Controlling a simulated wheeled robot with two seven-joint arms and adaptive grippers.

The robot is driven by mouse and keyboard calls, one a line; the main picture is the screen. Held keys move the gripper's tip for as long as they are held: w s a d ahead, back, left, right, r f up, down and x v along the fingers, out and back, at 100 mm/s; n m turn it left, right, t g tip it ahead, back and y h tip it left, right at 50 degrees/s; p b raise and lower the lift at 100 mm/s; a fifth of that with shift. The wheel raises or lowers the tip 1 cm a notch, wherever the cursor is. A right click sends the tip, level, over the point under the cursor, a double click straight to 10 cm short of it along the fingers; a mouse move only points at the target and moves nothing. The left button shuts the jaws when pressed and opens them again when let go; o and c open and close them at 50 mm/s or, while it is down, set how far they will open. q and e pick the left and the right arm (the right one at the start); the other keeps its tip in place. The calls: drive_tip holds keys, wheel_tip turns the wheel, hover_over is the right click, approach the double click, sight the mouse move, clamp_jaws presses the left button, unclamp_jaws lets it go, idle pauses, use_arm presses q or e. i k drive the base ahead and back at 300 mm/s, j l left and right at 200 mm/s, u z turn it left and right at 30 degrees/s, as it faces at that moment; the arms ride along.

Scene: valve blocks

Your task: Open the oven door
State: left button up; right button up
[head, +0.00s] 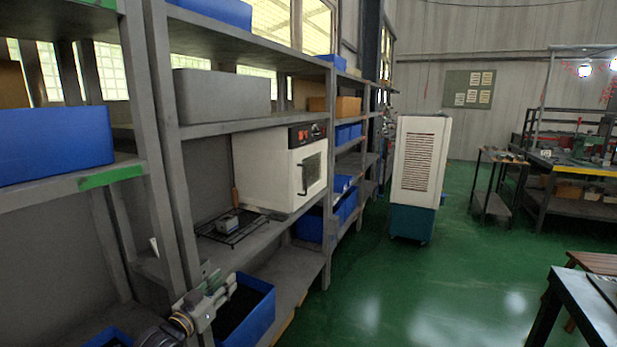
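The oven (262,168) is a white box on the middle shelf of the grey rack. Its dark control panel with red marks is at the top front. My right gripper is not in view.
A wire rack with a small grey device (228,225) lies on the shelf left of the oven. A white and teal cooler (420,160) stands beyond; the green floor right is mostly clear.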

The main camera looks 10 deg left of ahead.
sight(298, 197)
drive_tip(key=i+l+z, duration=0.1)
drive_tip(key=i+z, duration=0.2)
drive_tip(key=i, duration=0.95)
